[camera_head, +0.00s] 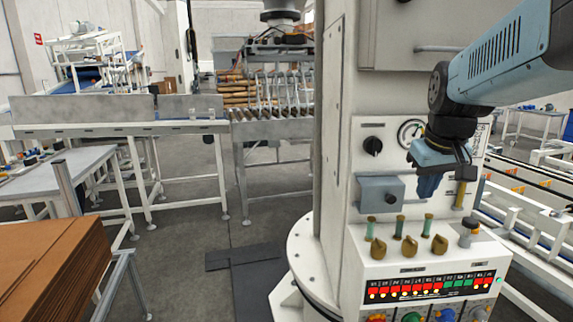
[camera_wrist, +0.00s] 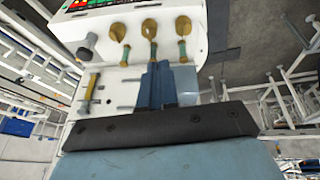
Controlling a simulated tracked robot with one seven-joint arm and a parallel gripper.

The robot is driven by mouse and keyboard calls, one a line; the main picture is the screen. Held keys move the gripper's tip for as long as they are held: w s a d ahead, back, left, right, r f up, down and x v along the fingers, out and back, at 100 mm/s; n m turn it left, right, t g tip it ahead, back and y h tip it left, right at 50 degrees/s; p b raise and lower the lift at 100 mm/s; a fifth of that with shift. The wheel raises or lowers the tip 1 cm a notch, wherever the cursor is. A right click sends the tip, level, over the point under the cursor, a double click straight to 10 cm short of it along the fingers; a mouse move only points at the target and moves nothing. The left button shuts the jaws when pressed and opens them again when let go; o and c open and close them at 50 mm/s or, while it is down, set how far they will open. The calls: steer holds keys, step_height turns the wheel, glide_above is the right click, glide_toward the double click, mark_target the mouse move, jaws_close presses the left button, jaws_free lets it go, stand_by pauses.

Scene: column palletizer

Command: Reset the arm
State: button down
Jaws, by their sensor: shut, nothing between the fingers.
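In the head view my gripper (camera_head: 430,188) hangs at the right, pointing down in front of the white control cabinet (camera_head: 340,170). Its blue fingers are together with nothing between them. It is above the sloping panel and its brass-coloured knobs (camera_head: 410,247), beside a small grey-blue box (camera_head: 381,194). In the wrist view the shut fingers (camera_wrist: 157,85) show at the centre, with the knobs (camera_wrist: 150,28) beyond them. I cannot tell how wide the gap between fingers and panel is.
A row of lit red and green indicators (camera_head: 430,286) runs below the knobs. A roller conveyor (camera_head: 275,120) stands behind. Stacked brown cardboard (camera_head: 50,265) lies at the lower left. A white-framed conveyor (camera_head: 540,230) is at the right. Grey floor is open between cardboard and cabinet.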

steer(key=s+a+f+m+t, duration=0.1)
steer(key=s+a+f, duration=0.1)
steer(key=s+a, duration=0.5)
steer(key=shift+s+f+y, duration=0.3)
steer(key=shift+s+f, duration=0.05)
steer(key=shift+s, duration=0.4)
steer(key=c, duration=1.9)
jaws_free()
steer(key=shift+d, duration=0.1)
